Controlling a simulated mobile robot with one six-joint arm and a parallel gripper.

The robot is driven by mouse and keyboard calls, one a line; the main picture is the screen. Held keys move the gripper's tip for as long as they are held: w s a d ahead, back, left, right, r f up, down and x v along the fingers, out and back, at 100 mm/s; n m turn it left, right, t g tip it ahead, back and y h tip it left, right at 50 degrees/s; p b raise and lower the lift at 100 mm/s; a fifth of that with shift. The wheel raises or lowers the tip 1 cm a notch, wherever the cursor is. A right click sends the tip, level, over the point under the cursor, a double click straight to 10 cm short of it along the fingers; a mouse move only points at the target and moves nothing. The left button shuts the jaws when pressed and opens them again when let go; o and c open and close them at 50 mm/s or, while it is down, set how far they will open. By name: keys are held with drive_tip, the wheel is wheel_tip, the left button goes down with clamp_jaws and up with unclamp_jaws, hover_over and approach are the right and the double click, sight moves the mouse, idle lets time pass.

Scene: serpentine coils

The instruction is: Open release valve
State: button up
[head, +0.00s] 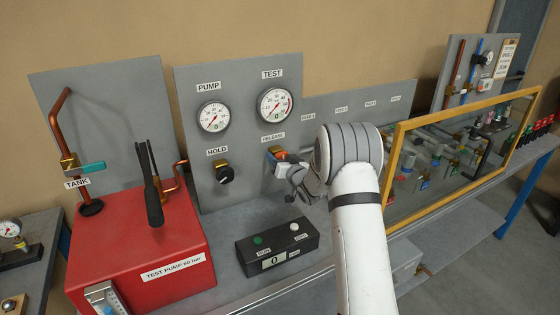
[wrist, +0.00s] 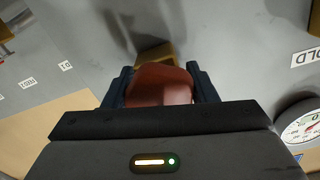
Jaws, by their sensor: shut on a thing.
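The release valve is on the grey panel under the RELEASE label (head: 273,137), below the TEST gauge (head: 275,105). In the wrist view its red handle (wrist: 161,84) sits between the two dark fingers of my gripper (wrist: 160,88). A brass part of the valve (wrist: 155,57) shows behind the handle. In the head view my gripper (head: 284,160) is at the valve, and my wrist hides part of it. The gripper is shut on the red handle. The handle's exact turn angle is hard to tell.
The HOLD valve (head: 224,173) with a black knob is left of the release valve. A black button box (head: 277,247) sits on the bench below. The red test pump (head: 140,240) stands at left, and a yellow-framed clear guard (head: 395,150) at right.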

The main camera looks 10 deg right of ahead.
drive_tip(key=n+b, duration=0.1)
drive_tip(key=b, duration=0.1)
drive_tip(key=n+b, duration=0.1)
drive_tip(key=b, duration=0.2)
drive_tip(key=shift+f, duration=0.35)
drive_tip(key=shift+r+n+b, duration=0.15)
drive_tip(key=shift+n+b, duration=0.55)
drive_tip(key=shift+b, duration=0.3)
drive_tip(key=shift+r+n, duration=0.2)
drive_tip(key=shift+n, duration=0.1)
drive_tip(key=o, duration=1)
drive_tip(key=b+v, duration=0.2)
drive_tip(key=v, duration=0.5)
drive_tip(key=shift+s+d, duration=0.1)
drive_tip(key=shift+s, duration=0.2)
